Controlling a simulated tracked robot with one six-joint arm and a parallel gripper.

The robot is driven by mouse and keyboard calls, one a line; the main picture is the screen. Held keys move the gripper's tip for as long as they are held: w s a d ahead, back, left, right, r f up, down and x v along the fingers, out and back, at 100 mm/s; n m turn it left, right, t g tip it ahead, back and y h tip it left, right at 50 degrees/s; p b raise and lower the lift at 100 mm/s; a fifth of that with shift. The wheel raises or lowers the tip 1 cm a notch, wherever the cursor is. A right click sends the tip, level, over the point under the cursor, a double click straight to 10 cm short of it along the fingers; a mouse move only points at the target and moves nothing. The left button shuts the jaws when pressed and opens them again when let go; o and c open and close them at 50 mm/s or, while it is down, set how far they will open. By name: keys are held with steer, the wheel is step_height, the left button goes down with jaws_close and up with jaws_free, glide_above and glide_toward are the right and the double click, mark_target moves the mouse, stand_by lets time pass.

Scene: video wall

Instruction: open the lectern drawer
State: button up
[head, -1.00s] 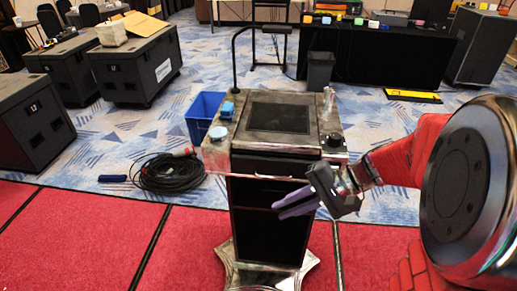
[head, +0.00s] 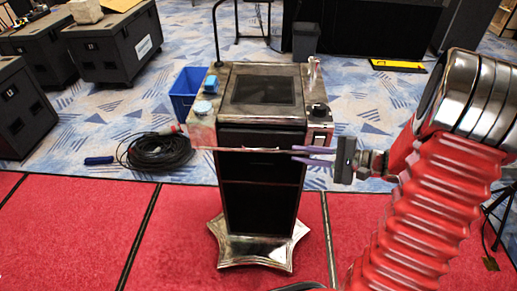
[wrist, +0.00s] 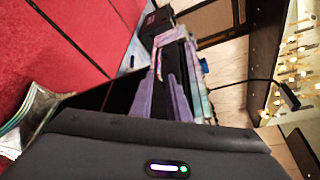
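The lectern (head: 262,210) stands upright in the middle of the head view, with a dark front and a metal-edged top. Its drawer front (head: 255,166) is a dark panel below the top and looks shut. A small handle (head: 262,151) shows faintly at its upper edge. My gripper (head: 292,154) comes in from the right, its purple fingers pointing left across the right part of the lectern front. The fingers are apart with a narrow gap and nothing clearly held. In the wrist view the two fingers (wrist: 163,75) also show apart. Whether they touch the lectern cannot be told.
A coiled black cable (head: 158,151) and a blue bin (head: 187,90) lie left of the lectern. Black cases (head: 112,42) stand at the back left. A dark bin (head: 305,40) stands behind.

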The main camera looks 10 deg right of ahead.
mark_target(264, 149)
steer(key=x, duration=1.4)
steer(key=shift+s, duration=0.1)
steer(key=shift+c, duration=0.4)
jaws_close()
steer(key=shift+a, duration=0.1)
stand_by(0.9)
